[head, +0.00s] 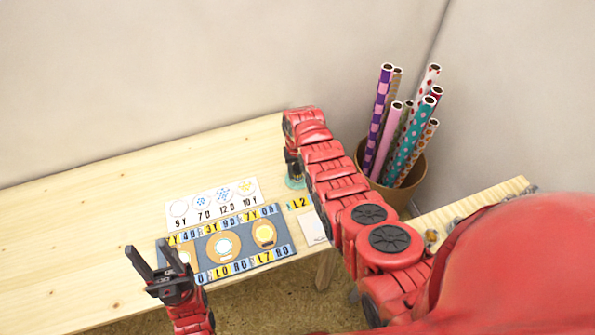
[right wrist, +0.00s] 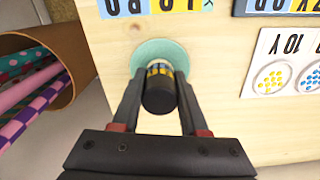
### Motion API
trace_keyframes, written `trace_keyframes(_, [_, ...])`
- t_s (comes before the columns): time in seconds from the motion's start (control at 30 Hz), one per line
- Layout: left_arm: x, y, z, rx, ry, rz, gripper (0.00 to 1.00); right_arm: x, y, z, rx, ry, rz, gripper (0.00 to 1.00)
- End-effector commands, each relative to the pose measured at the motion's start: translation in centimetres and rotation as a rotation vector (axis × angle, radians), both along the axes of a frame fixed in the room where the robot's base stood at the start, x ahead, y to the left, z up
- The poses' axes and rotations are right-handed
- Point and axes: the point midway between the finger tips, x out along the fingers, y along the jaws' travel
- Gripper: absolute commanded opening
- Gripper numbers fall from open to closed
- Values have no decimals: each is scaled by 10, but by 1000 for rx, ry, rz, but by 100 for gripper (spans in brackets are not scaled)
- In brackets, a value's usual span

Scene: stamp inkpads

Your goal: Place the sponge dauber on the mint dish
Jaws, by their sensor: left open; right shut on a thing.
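The mint dish (right wrist: 150,52) is a flat pale green disc on the wooden table, and it shows in the head view (head: 294,184) below my right gripper (head: 292,167). In the right wrist view my right gripper (right wrist: 158,88) is shut on the sponge dauber (right wrist: 158,98), a dark cylinder with a yellow and blue patterned band. The dauber's far end is over the dish; I cannot tell whether it touches. The gripper partly hides the dauber in the head view. My left gripper (head: 150,252) is open and empty at the front of the table.
A blue mat (head: 202,240) with round inkpads and lettered strips lies at the table's front. A white card (head: 232,190) with printed circles lies behind it. A brown pot (head: 415,185) of patterned rolls stands right of my right arm. The table's left side is clear.

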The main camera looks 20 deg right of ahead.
Motion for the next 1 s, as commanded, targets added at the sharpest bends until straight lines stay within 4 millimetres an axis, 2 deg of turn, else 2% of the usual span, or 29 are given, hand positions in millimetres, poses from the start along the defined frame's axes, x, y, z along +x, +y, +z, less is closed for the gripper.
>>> trace_keyframes(0.03, [0,0,-2,0,0,0,50,0,0,-2,0,0,0,47])
trace_keyframes(0.17, [0,0,-1,0,0,0,50,0,0,-1,0,0,0,70])
trace_keyframes(0.2, [0,0,-1,0,0,0,50,0,0,-1,0,0,0,73])
trace_keyframes(0.47, [0,0,0,0,0,0,50,0,0,0,0,0,0,73])
trace_keyframes(0.67, [0,0,0,0,0,0,50,2,0,9,0,-3,0,73])
trace_keyframes(0.87, [0,0,-3,0,0,0,50,1,0,30,0,-5,0,73])
trace_keyframes(1.0, [0,0,-12,0,0,0,50,2,0,53,0,-6,0,73])
